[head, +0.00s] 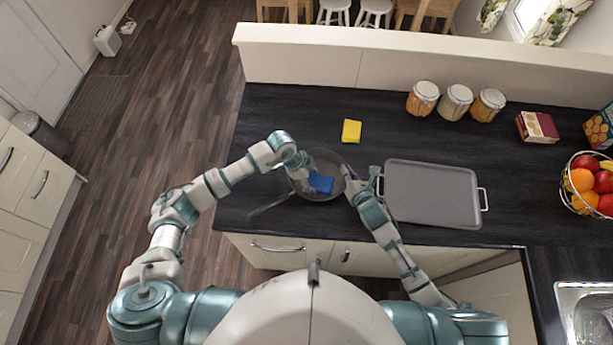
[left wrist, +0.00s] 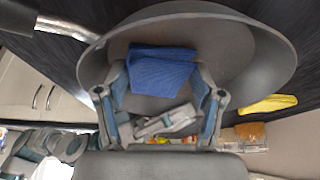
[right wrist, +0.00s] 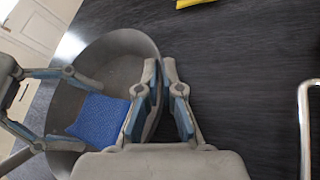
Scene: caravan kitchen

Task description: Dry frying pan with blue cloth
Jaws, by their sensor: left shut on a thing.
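The grey frying pan (head: 327,161) sits on the dark counter, its handle (head: 268,205) toward the lower left. The blue cloth (head: 321,183) is inside the pan; it also shows in the left wrist view (left wrist: 160,70). My left gripper (head: 304,172) is over the pan's left side, its fingers on either side of the cloth and shut on it. My right gripper (right wrist: 160,68) is at the pan's right rim with a narrow gap between its fingertips. The rim appears to run between them, but I cannot tell if they grip it.
A grey tray (head: 432,192) with handles lies close right of the pan. A yellow sponge (head: 351,131) lies behind the pan. Jars (head: 455,102) stand at the back, a fruit basket (head: 590,184) at the far right.

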